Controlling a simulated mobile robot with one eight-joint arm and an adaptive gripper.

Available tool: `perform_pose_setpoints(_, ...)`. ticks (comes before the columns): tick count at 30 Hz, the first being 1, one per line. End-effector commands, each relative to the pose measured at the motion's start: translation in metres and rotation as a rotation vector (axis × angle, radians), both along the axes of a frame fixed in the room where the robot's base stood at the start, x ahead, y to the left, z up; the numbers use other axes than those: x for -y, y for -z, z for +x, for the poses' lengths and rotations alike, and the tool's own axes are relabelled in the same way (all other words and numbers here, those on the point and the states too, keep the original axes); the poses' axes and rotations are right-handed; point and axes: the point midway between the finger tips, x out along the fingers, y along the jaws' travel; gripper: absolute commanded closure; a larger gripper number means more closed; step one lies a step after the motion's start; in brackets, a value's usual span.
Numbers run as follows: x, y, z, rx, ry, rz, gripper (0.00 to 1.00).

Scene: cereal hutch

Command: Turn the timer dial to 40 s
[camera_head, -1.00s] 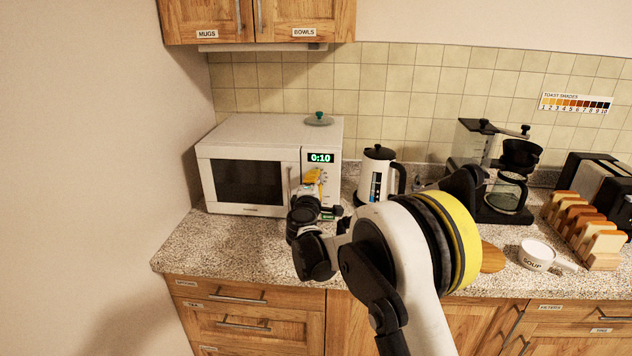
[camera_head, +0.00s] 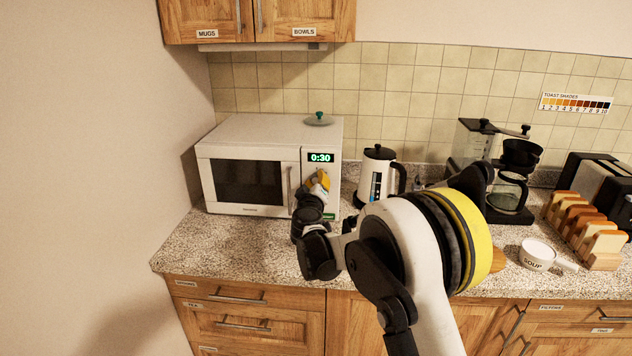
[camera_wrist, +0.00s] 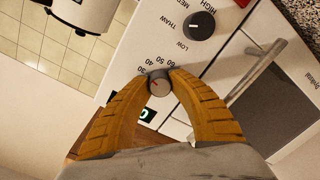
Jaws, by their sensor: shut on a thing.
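My gripper (camera_wrist: 160,78) is shut on the dial, with one yellow finger on each side. In the head view my gripper (camera_head: 319,184) is at the panel below the display and hides the dial. The green display (camera_head: 320,157) on the white microwave (camera_head: 248,140) reads 0:30.
A larger dark power dial (camera_wrist: 200,25), marked LOW, THAW, MED and HIGH, sits near the timer dial. The microwave door handle (camera_wrist: 252,72) is close by. A white kettle (camera_head: 376,172) stands right of the microwave. Counter (camera_head: 225,245) in front of the microwave is clear.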

Motion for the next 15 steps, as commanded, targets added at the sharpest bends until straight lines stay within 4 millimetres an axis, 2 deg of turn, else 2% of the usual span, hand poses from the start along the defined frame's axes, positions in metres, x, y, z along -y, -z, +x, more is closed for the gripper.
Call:
perform_pose_setpoints(6, 0.0002, -0.0003, 0.0001, 0.005, 0.0, 0.148, 1.0)
perform_pose_setpoints(15, 0.0003, -0.0004, 0.0001, 0.009, 0.001, 0.267, 1.0)
